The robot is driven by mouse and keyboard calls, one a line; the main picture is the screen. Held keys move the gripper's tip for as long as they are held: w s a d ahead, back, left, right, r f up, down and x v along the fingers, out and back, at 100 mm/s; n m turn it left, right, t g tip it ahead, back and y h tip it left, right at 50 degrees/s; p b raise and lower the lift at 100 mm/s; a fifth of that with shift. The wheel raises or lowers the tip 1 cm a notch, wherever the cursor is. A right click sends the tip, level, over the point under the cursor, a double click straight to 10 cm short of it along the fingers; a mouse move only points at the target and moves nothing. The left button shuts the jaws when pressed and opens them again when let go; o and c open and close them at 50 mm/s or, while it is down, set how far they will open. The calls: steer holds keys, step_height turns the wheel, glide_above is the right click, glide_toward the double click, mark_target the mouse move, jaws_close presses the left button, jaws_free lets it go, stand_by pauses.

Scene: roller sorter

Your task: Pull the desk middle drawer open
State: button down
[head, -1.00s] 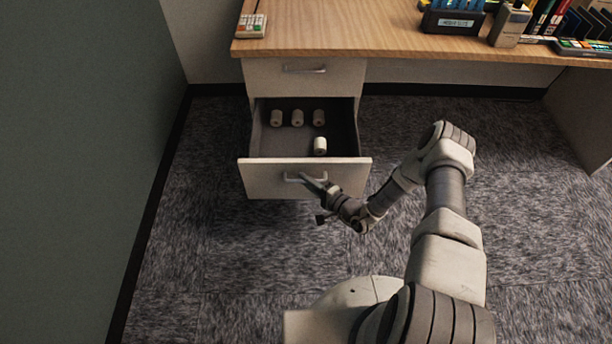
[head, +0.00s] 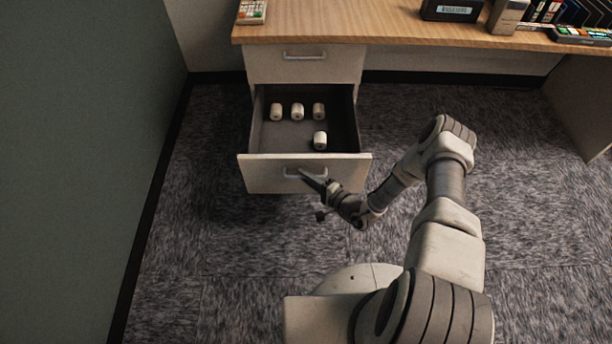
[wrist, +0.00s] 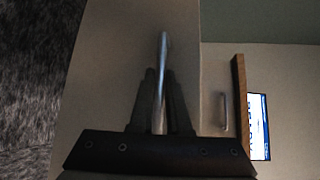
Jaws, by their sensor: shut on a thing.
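The desk middle drawer (head: 262,175) stands well out below a closed top drawer (head: 262,66). Its inside shows, with several small white rolls in it. My gripper (head: 304,174) is at the bar handle on the drawer's front. In the wrist view, the metal handle (wrist: 162,55) runs between my two fingers (wrist: 160,95), which are shut on it. The lower part of the desk pedestal is hidden behind the open drawer.
The wooden desk top (head: 350,24) carries a calculator (head: 252,11), a black box (head: 452,10) and other office items. A green-grey wall (head: 80,150) is on the left. Carpet (head: 235,260) before the drawer is clear.

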steer(key=c, duration=1.2)
jaws_free()
steer(key=shift+o, duration=0.2)
steer(key=shift+d, duration=0.1)
steer(key=p+v, duration=0.3)
steer(key=v, duration=1.4)
steer(key=shift+s, duration=0.2)
steer(key=shift+r, duration=0.1)
